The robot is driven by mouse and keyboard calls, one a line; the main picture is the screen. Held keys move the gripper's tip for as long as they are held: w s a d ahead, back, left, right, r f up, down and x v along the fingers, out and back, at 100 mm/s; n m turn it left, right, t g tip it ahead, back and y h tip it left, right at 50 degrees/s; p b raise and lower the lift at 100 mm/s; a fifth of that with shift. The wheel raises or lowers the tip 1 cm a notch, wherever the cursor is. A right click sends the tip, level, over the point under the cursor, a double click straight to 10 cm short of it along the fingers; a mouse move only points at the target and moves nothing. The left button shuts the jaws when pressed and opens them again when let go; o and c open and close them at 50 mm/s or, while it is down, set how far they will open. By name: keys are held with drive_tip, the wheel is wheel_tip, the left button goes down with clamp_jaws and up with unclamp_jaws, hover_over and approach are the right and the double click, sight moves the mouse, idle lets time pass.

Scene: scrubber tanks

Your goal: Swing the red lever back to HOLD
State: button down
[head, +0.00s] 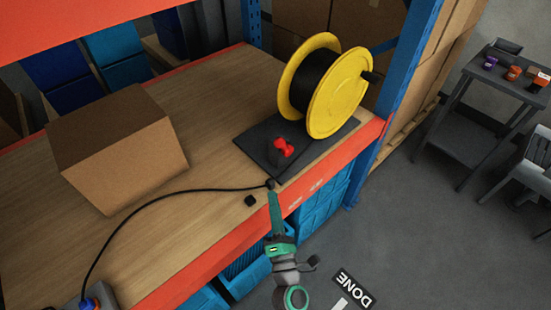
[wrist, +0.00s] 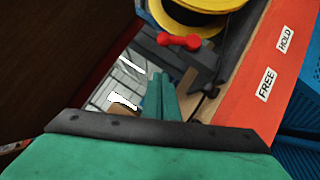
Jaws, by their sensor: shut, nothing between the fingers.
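The red lever (head: 284,148) is a short red handle on a dark base plate (head: 255,146), in front of a yellow-flanged reel (head: 335,95). It also shows in the wrist view (wrist: 179,41), close below the reel. HOLD (wrist: 286,39) and FREE (wrist: 266,84) labels sit on the shelf's orange front beam; the lever's exact setting against them is unclear. My green gripper (head: 272,195) is shut and empty at the shelf's front edge, apart from the lever. Its closed fingers also show in the wrist view (wrist: 160,90).
A black cable (head: 150,199) curves over the wooden shelf and ends by my gripper. A small black block (head: 250,200) lies nearby. A cardboard box (head: 118,148) stands left. A blue post (head: 405,75) rises right of the reel. A DONE sign (head: 354,289) is low in view.

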sight(284, 147)
drive_tip(key=d+r+x, duration=0.1)
drive_tip(key=d+x, duration=0.1)
drive_tip(key=x, duration=1)
drive_tip(key=shift+w+d, duration=0.3)
drive_tip(key=shift+w, duration=0.25)
idle(1.2)
drive_tip(key=shift+r, duration=0.15)
